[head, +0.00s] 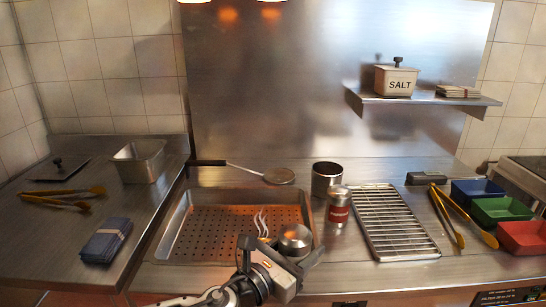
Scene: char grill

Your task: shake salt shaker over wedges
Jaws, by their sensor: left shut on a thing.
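My left gripper (297,262) is over the front right corner of the perforated tray (185,222). It is shut on a round, silvery metal shaker (295,238), which I take to be the salt shaker; no label on it shows. The shaker appears to be above the tray's right end; its height and tilt are hard to judge. White wavy streaks (262,222) show over the perforated base just left of it. I cannot make out any wedges; the gripper and arm hide part of the tray's front. My right gripper is not in view.
A red-labelled metal canister (339,208) and an open metal cup (326,178) stand just right of the tray. A wire rack (390,222), yellow tongs (447,217) and coloured bins (501,208) lie further right. A SALT box (396,82) sits on the shelf.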

